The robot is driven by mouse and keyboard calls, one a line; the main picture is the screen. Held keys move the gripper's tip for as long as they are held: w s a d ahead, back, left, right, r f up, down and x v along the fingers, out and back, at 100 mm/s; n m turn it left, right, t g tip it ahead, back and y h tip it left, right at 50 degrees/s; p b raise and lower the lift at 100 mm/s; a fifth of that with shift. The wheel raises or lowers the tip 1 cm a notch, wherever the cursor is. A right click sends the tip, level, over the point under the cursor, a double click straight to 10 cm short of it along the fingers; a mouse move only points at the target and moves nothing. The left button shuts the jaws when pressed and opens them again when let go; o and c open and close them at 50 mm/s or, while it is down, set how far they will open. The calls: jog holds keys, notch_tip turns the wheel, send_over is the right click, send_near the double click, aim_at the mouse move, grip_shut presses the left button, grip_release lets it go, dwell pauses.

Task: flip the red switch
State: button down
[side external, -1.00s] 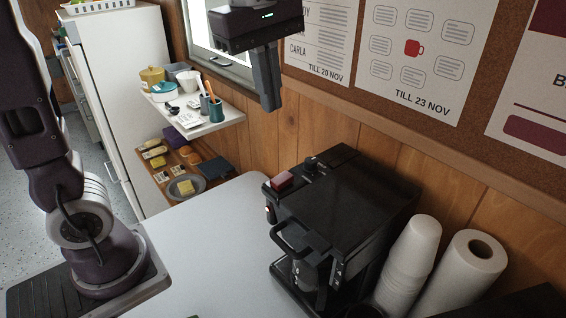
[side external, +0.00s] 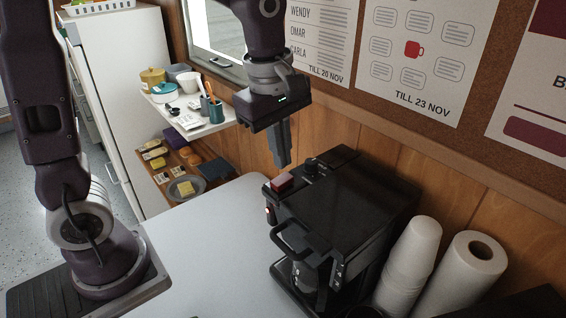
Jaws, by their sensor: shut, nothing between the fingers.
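A red switch (side external: 281,182) sits on the top left corner of a black coffee machine (side external: 345,205). My gripper (side external: 282,162) is shut and empty, pointing down. In the side external view its fingertips show just above and slightly behind the red switch. Whether they touch it I cannot tell for sure, but a small gap seems to show.
A black knob (side external: 311,167) stands on the machine near the switch. White cups (side external: 408,262) and a paper roll (side external: 466,270) stand right of the machine. Wall shelves (side external: 205,125) hold small items behind.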

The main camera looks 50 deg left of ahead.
aim_at(282, 182)
jog(key=shift+w+f, duration=0.2)
jog(key=shift+f, duration=1.15)
